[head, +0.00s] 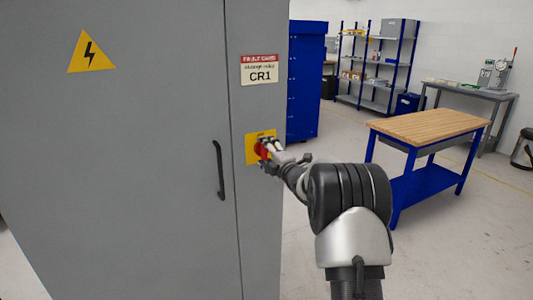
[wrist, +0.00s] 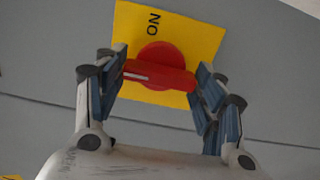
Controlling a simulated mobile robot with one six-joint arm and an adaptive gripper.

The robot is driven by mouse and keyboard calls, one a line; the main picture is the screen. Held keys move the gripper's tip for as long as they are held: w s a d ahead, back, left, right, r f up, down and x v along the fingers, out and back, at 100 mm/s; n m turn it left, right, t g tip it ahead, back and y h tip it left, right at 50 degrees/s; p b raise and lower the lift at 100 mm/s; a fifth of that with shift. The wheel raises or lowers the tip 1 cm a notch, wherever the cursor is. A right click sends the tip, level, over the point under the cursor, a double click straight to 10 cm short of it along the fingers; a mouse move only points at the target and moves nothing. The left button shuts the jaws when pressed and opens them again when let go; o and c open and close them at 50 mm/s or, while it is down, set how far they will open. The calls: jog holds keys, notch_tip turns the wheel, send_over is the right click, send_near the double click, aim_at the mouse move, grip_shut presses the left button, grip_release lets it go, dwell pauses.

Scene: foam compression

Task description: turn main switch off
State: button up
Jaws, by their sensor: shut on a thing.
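The red rotary main switch (head: 260,151) sits on a yellow plate (head: 250,144) on the narrow right part of the grey cabinet front. In the wrist view the switch has a round red base (wrist: 157,52) and a bar handle (wrist: 160,77) with a white mark near its left end. The yellow plate (wrist: 192,38) carries the word ON above the base; the white mark does not point at that word. My gripper (wrist: 160,82) is shut on the handle, one finger at each end. In the head view my gripper (head: 270,150) partly hides the switch.
A wood-topped blue workbench (head: 428,124) stands at right. A blue cabinet (head: 306,80) stands behind. The floor between is clear.

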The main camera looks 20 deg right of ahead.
jog(key=o, duration=1.1)
jog(key=shift+c, duration=0.2)
jog(key=s, duration=1.2)
jog(key=shift+d, duration=0.2)
